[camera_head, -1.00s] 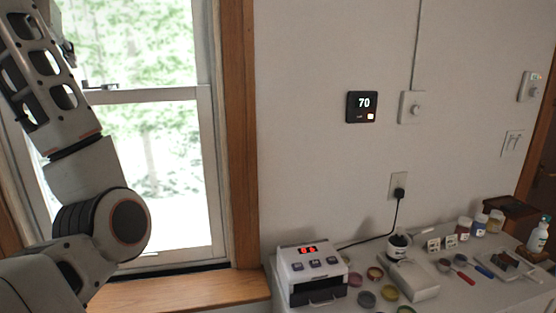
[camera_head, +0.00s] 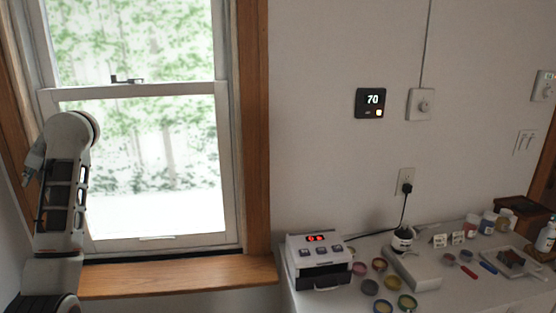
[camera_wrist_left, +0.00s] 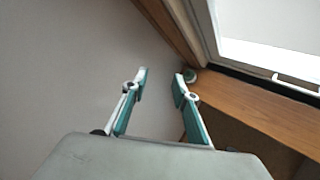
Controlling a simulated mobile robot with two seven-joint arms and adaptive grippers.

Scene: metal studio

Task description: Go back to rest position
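My left arm rises at the left of the head view, in front of the window. Part of my left gripper (camera_head: 33,160) shows at the arm's left edge, mostly hidden behind the arm. In the left wrist view, my left gripper (camera_wrist_left: 162,84) has its two teal-and-grey fingers apart with nothing between them. It is open and empty, facing the wall beside the window frame. My right gripper is in neither view.
The wooden window sill (camera_head: 180,275) lies right of my left arm. A counter (camera_head: 465,290) at the lower right holds a white device (camera_head: 318,262) with a red display, several small round pots and a white bottle (camera_head: 546,236).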

